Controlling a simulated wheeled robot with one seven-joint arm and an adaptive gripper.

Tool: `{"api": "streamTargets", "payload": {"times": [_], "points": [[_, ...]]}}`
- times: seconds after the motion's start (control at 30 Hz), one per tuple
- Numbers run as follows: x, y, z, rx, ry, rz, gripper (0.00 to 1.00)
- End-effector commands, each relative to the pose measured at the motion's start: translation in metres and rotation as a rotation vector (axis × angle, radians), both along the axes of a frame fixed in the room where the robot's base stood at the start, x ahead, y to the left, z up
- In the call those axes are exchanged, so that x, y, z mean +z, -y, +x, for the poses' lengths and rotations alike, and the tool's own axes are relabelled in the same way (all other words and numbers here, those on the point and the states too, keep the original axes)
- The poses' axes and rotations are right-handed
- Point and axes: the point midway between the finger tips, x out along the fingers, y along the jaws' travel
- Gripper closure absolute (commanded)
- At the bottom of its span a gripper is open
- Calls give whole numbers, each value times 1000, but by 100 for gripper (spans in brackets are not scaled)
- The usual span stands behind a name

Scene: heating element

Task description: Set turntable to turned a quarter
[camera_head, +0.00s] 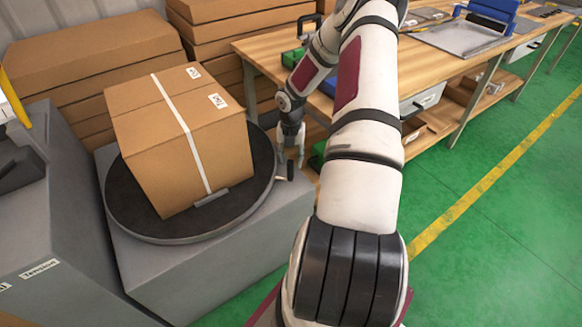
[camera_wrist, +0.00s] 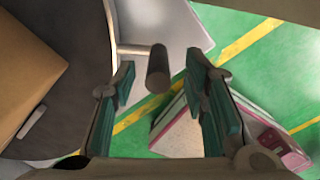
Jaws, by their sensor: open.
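The turntable (camera_head: 130,205) is a dark round disc with a grey rim on a grey block at the left of the head view. A taped cardboard box (camera_head: 179,137) stands on it, and a short dark handle (camera_head: 290,171) sticks out from its right edge. In the wrist view the handle (camera_wrist: 157,68) is a dark cylinder on a light rod from the rim, with the turntable (camera_wrist: 75,95) at the left. My gripper (camera_head: 292,155) is open beside the turntable's right edge. In the wrist view the handle appears between the fingertips of my gripper (camera_wrist: 160,68); contact cannot be told.
A grey machine (camera_head: 45,220) stands close at the left. Stacked cartons (camera_head: 95,50) are behind the turntable. A wooden workbench (camera_head: 430,75) with tools runs along the back right. Green floor (camera_head: 490,240) with a yellow line is clear at the right.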

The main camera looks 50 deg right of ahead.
Motion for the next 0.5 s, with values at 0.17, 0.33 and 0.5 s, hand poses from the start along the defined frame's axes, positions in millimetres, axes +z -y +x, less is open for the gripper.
{"api": "streamTargets", "payload": {"times": [0.17,0.33,0.5], "points": [[34,1,0,-1,1,-3,60],[52,2,-1,-1,0,-2,60],[57,1,0,-1,1,-1,60]]}}
